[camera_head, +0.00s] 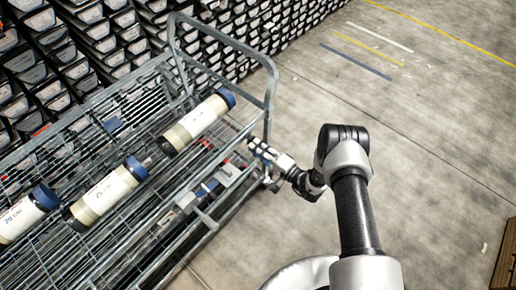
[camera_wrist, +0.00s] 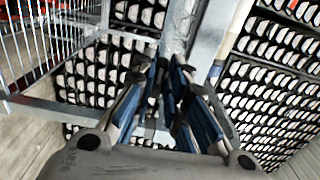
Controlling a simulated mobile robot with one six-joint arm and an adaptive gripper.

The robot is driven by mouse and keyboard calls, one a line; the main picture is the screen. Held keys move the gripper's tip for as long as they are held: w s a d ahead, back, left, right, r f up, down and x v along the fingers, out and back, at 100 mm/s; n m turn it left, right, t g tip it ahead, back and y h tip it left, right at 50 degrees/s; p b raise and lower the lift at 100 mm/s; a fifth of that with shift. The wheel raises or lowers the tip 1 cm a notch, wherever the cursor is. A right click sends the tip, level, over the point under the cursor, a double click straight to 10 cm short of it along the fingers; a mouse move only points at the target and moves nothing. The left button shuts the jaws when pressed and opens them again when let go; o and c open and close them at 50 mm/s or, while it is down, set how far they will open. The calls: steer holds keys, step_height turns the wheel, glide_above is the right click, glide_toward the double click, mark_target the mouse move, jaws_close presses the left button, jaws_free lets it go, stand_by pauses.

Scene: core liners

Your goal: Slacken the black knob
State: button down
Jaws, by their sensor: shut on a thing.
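My gripper (camera_head: 257,147) reaches the right end of the wire cart, beside its corner post. In the wrist view its blue-padded fingers (camera_wrist: 170,78) are closed in on a dark piece between them, which appears to be the black knob (camera_wrist: 169,100). The fingers hide most of the knob, and its turn position cannot be told. In the head view I cannot make out the knob clearly. A grey clamp-like fitting (camera_head: 224,174) with red and blue parts sits on the cart's side, just left of my gripper.
The wire cart (camera_head: 271,90) carries several labelled core tubes with blue caps, one of them (camera_head: 197,122) near its right end. Racks of stacked liners (camera_head: 80,45) stand behind it. A brown slatted edge (camera_head: 506,262) shows at lower right.

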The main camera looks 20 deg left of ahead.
steer(key=shift+f+n, duration=0.15)
steer(key=shift+n, duration=0.95)
steer(key=c, duration=1.6)
jaws_free()
steer(key=shift+d, duration=0.1)
steer(key=v, duration=1.2)
